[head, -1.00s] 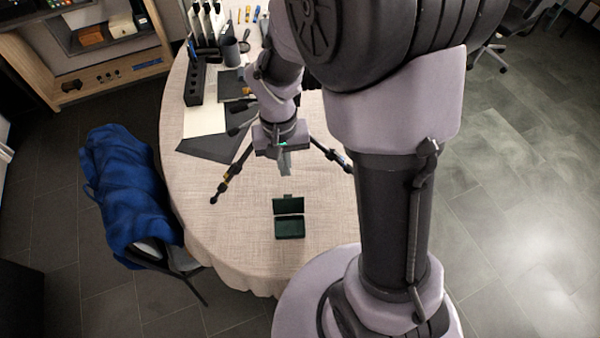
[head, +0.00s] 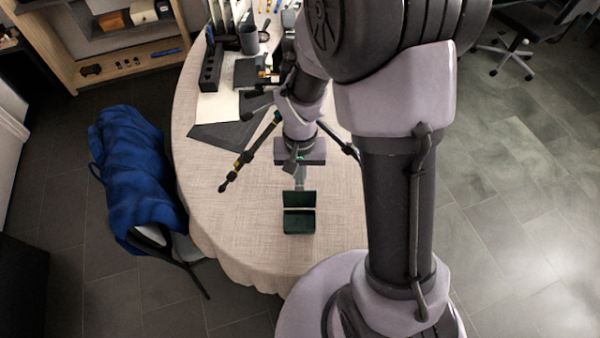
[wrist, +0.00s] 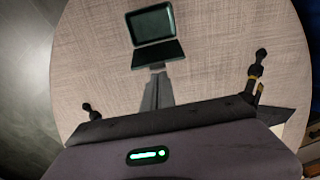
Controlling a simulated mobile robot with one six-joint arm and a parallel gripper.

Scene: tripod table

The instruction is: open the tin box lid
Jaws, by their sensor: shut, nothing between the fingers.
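The dark green tin box (head: 299,222) stands near the front edge of the round table, and it also shows in the wrist view (wrist: 153,25). Its lid (head: 300,198) is raised on the far side, and in the wrist view the lid (wrist: 158,53) is a dark panel beside the open box. My gripper (head: 300,183) is shut and empty, just behind the lid. In the wrist view the gripper tips (wrist: 157,72) come close to the lid's edge; I cannot tell whether they touch it.
A black tripod (head: 240,160) spreads its legs on the table around my gripper. A pen rack (head: 211,66), a grey cup (head: 249,38) and dark sheets (head: 228,134) lie at the back left. A chair with a blue cloth (head: 135,180) stands left. The table front (head: 240,240) is clear.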

